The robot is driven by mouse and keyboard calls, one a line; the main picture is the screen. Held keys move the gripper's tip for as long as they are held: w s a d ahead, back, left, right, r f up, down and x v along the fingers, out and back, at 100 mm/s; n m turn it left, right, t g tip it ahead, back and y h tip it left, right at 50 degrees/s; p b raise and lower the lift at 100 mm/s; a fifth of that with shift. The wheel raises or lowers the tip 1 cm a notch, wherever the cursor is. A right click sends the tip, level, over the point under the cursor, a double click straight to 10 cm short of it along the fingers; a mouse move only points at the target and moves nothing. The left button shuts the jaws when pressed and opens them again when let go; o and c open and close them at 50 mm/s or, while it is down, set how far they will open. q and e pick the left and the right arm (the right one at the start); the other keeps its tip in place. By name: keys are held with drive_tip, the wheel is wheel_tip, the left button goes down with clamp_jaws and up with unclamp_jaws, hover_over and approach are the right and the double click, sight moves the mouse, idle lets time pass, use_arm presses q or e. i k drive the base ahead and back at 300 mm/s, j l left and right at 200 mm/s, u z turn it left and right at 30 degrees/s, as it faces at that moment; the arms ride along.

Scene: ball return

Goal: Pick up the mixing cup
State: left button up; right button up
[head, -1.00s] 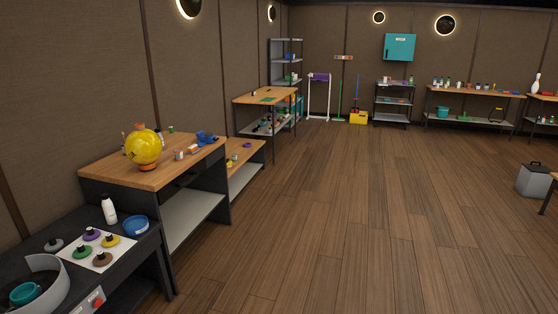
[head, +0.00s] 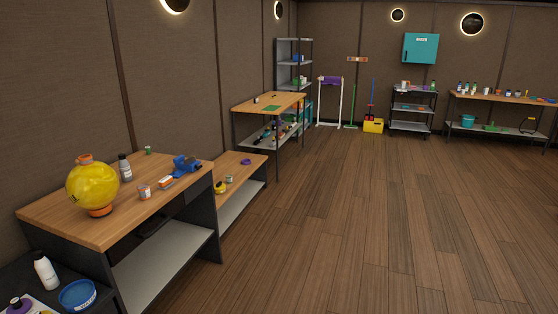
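I cannot tell for sure which thing is the mixing cup. A small pale cup or jar with an orange band (head: 144,193) stands upright on the wooden bench (head: 112,228) at the left, right of a yellow ball (head: 93,186) on an orange stand. A shallow blue bowl (head: 77,295) sits on the dark counter at the bottom left, beside a white bottle (head: 45,270). Neither of my grippers is in view.
A blue vise (head: 186,166) and an orange-and-white block (head: 166,182) share the bench. A lower bench (head: 243,167) and a wooden table (head: 270,103) stand beyond along the left wall. The wood floor (head: 380,220) is clear in the middle and right.

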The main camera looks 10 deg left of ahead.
sight(144, 192)
drive_tip(key=i+u, duration=0.1)
drive_tip(key=i, duration=0.75)
drive_tip(key=i+l, duration=0.15)
drive_tip(key=i, duration=0.7)
drive_tip(key=u, duration=0.05)
